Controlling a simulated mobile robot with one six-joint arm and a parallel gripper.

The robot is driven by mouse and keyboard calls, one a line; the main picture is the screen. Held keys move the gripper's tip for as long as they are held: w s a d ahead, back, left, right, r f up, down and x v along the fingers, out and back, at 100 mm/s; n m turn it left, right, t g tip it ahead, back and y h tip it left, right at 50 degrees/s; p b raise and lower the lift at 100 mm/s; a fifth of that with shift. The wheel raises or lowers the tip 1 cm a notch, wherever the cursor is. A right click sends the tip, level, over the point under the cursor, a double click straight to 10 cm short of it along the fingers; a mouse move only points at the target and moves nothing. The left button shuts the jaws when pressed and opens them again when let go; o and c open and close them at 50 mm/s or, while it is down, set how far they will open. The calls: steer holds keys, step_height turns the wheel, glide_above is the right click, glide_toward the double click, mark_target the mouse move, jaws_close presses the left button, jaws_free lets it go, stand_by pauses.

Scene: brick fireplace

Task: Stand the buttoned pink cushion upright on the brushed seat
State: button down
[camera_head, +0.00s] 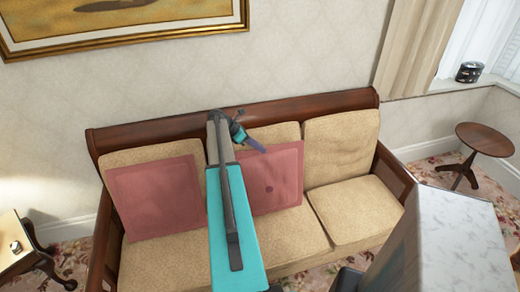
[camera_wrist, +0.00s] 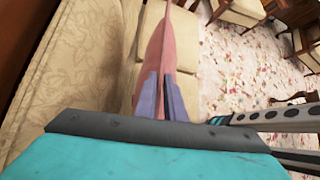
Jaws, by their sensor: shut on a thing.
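The buttoned pink cushion (camera_head: 280,178) is upright in front of the sofa's middle back cushion, with a dark button near its centre. My gripper (camera_head: 262,148) is shut on its upper edge. In the wrist view the purple fingers (camera_wrist: 166,100) pinch the pink cushion (camera_wrist: 180,45), seen nearly edge-on. The brushed seat is the beige sofa seat (camera_head: 285,248) below it. I cannot tell whether the cushion's lower edge touches the seat. My arm hides the cushion's left side in the head view.
A plain pink cushion (camera_head: 155,198) leans at the sofa's left. The right seat (camera_head: 355,212) is bare. The wooden back rail (camera_head: 300,108) runs behind. A round side table (camera_head: 485,138) stands at right, and a small table (camera_head: 20,255) at left.

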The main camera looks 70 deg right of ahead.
steer(key=shift+w+d, duration=0.4)
steer(key=shift+d, duration=0.15)
steer(key=shift+f, duration=0.1)
steer(key=c, duration=1.8)
jaws_free()
steer(key=shift+o, duration=0.2)
step_height(320, 180, up, 10)
steer(key=p, duration=0.7)
